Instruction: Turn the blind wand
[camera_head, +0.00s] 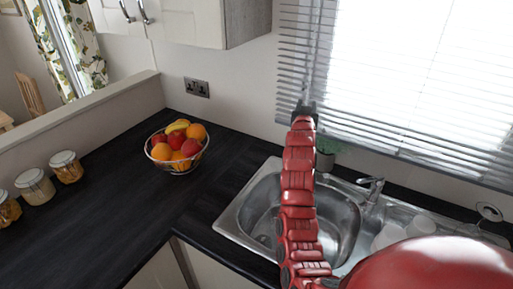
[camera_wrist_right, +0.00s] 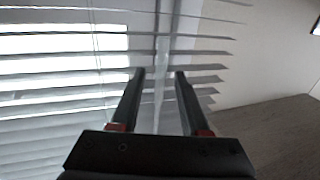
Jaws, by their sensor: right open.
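The window blind (camera_head: 400,80) has pale horizontal slats and hangs over the bright window; it also fills the left of the right wrist view (camera_wrist_right: 60,75). A thin pale upright strip, which looks like the blind wand (camera_wrist_right: 161,65), runs in front of the slats near the blind's side edge. My right gripper (camera_head: 304,106) is raised to the blind's lower left part. In the wrist view its two fingers (camera_wrist_right: 160,73) are open, with the strip showing between them. I cannot tell whether either finger touches it. My left gripper is not in view.
A steel sink (camera_head: 256,205) with a tap (camera_head: 372,188) lies below my right arm. A fruit bowl (camera_head: 178,152) stands on the dark worktop (camera_head: 110,210), with several jars at the left. A wall cabinet (camera_head: 195,22) hangs left of the blind.

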